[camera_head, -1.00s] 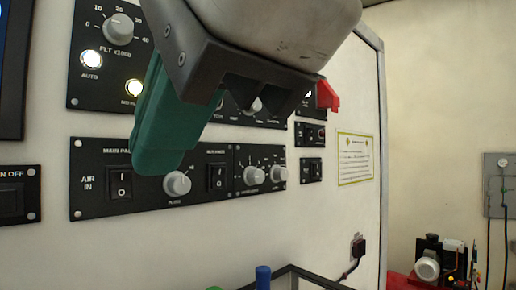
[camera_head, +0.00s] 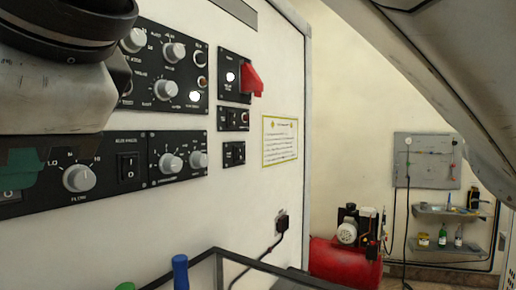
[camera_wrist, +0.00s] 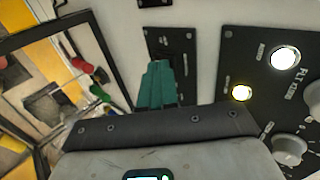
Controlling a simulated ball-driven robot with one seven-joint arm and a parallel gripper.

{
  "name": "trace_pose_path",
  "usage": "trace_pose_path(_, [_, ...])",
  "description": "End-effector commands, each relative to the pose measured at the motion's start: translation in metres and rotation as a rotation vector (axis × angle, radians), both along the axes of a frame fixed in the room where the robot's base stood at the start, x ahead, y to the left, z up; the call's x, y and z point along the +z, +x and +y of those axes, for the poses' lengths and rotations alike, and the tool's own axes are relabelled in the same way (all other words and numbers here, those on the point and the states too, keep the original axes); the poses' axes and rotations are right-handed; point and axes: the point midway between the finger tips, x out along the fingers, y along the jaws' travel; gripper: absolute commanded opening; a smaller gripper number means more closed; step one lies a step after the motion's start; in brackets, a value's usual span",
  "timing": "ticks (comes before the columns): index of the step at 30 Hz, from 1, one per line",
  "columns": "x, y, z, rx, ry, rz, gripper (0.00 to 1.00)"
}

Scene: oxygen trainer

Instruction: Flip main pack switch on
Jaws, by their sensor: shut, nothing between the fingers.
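The main pack switch (camera_head: 10,197) is at the far left edge of the body view, on the black air panel (camera_head: 60,203) of the white wall. Only its lower part shows, with the white O mark; the upper part is covered by my gripper. My gripper (camera_head: 18,172) has green fingers, shut and empty, in front of or just above the switch. I cannot tell whether they touch it. In the wrist view the green fingers (camera_wrist: 158,75) lie over the same dark panel (camera_wrist: 160,40) and hide the switch.
Right of it on the panel are a grey filter knob (camera_head: 79,178) and a second rocker switch (camera_head: 128,167). Knob panels and a red guarded switch (camera_head: 252,80) sit above. A dark-framed cart edge with a blue cap (camera_head: 180,270) stands below. A red compressor (camera_head: 335,260) is farther back.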

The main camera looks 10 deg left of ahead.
Motion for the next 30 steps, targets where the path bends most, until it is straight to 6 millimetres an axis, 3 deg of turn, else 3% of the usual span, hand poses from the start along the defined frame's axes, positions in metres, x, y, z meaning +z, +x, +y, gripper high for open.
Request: trace_pose_path(30, [0.017,0.001,0.002,0.001,0.0,0.001,0.0])
